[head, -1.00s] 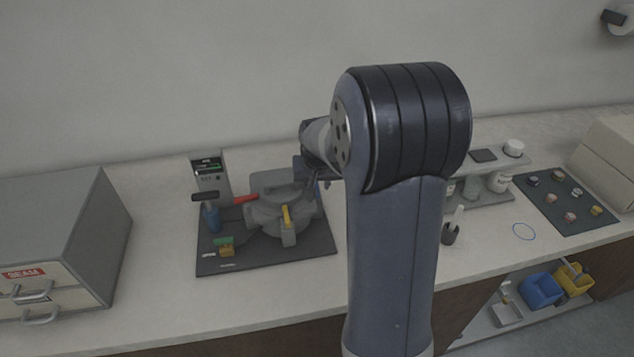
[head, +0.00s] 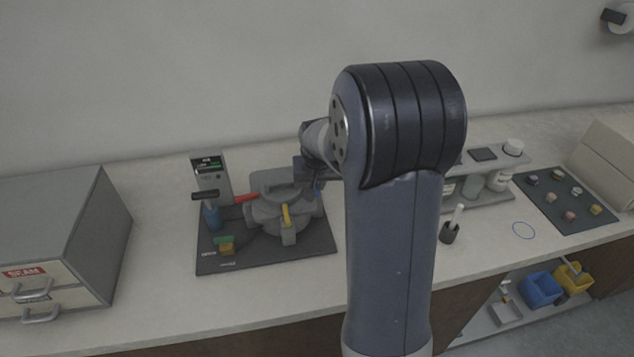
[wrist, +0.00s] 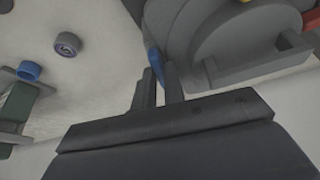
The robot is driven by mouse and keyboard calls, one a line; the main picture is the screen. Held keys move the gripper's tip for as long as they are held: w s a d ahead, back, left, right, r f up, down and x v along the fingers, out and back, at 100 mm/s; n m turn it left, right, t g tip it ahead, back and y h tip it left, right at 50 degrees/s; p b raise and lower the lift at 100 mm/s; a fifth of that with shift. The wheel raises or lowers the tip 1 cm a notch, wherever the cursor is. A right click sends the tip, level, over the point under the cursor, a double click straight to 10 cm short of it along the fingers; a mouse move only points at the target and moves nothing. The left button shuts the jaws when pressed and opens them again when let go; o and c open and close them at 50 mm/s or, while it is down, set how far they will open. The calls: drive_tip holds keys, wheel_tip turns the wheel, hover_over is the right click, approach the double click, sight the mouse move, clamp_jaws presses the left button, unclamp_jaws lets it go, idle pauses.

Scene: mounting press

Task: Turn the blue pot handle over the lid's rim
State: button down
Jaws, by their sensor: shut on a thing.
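The grey mounting press (head: 262,212) stands on a dark mat, with its round pot and lid partly behind my arm. In the wrist view, the stepped round grey lid and pot body (wrist: 205,45) fill the upper right. The blue pot handle (wrist: 154,57) is a narrow blue piece beside the lid's edge, between my fingertips. My gripper (wrist: 160,76) is shut on this handle. The fingers hide part of it, and I cannot tell how far it reaches over the rim. In the head view my arm hides the fingertips.
A yellow handle (head: 286,214), a red handle (head: 246,198) and a blue-bodied pump (head: 212,217) are close by on the mat (head: 265,262). A control box (head: 211,178) stands behind. A grey drawer cabinet (head: 85,225) is at left. A bottle rack is at right.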

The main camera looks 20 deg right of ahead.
drive_tip(key=shift+f+m+b, duration=0.1)
drive_tip(key=shift+m+b, duration=0.3)
drive_tip(key=shift+b, duration=0.05)
drive_tip(key=m+b, duration=0.1)
drive_tip(key=m+h+b, duration=0.1)
drive_tip(key=shift+w+a+f+m+g, duration=0.1)
drive_tip(key=shift+w+a+m+g, duration=0.1)
drive_tip(key=shift+m+g, duration=0.15)
drive_tip(key=m+g+b, duration=0.1)
drive_tip(key=m, duration=0.3)
drive_tip(key=m+g+h, duration=0.1)
drive_tip(key=m+g, duration=0.1)
drive_tip(key=m, duration=0.3)
drive_tip(key=w+m+g+b, duration=0.1)
drive_tip(key=m, duration=0.4)
drive_tip(key=shift+a+r+g+h+b, duration=0.15)
drive_tip(key=shift+r+g+h+b, duration=0.05)
drive_tip(key=shift+g+h+b, duration=0.15)
drive_tip(key=shift+m, duration=0.25)
drive_tip(key=c, duration=1.5)
unclamp_jaws()
